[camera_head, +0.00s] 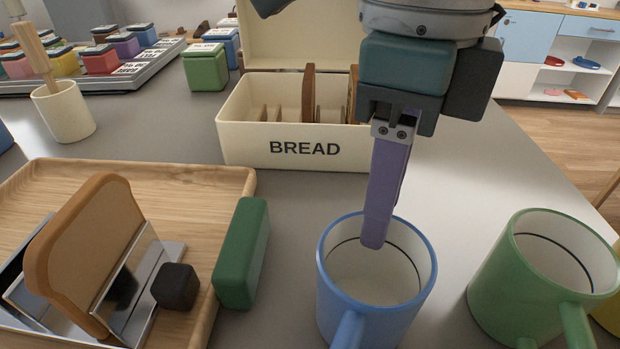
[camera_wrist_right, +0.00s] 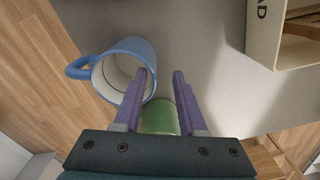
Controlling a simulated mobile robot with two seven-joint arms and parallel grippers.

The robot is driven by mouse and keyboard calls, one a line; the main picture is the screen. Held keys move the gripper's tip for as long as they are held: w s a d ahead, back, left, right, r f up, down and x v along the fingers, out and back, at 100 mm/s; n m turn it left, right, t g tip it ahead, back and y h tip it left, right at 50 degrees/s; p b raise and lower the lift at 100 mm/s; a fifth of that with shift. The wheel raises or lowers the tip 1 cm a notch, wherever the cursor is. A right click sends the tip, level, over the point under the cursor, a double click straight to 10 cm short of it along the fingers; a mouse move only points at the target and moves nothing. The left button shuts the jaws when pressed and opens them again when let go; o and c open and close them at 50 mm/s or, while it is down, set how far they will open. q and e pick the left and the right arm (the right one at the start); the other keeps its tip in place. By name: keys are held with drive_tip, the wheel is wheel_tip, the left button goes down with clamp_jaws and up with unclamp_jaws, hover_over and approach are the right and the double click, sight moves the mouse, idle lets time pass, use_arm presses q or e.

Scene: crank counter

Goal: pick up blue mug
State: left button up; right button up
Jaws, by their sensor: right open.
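The blue mug (camera_head: 336,300) stands upright on the grey counter at the front, its handle toward me. It also shows in the right wrist view (camera_wrist_right: 127,50), left of the fingers. My right gripper (camera_head: 377,238) reaches down over the mug's far rim with its fingers apart. In the right wrist view the gripper (camera_wrist_right: 162,82) is open, with nothing held. One finger overlaps the mug's rim there; I cannot tell if it is inside or above the opening. My left gripper is not in view.
A green mug (camera_head: 500,290) stands close on the right. A cream bread box (camera_head: 245,145) is behind. A wooden tray (camera_head: 215,180) with a toast rack and toast (camera_head: 90,240) lies left, with a green block (camera_head: 240,255) at its edge. A cup (camera_head: 62,112) stands back left.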

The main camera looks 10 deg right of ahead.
sight(374, 278)
drive_tip(key=f, duration=0.4)
drive_tip(key=s+f, duration=0.1)
drive_tip(key=f, duration=0.1)
drive_tip(key=shift+f, duration=0.25)
clamp_jaws()
idle(1.2)
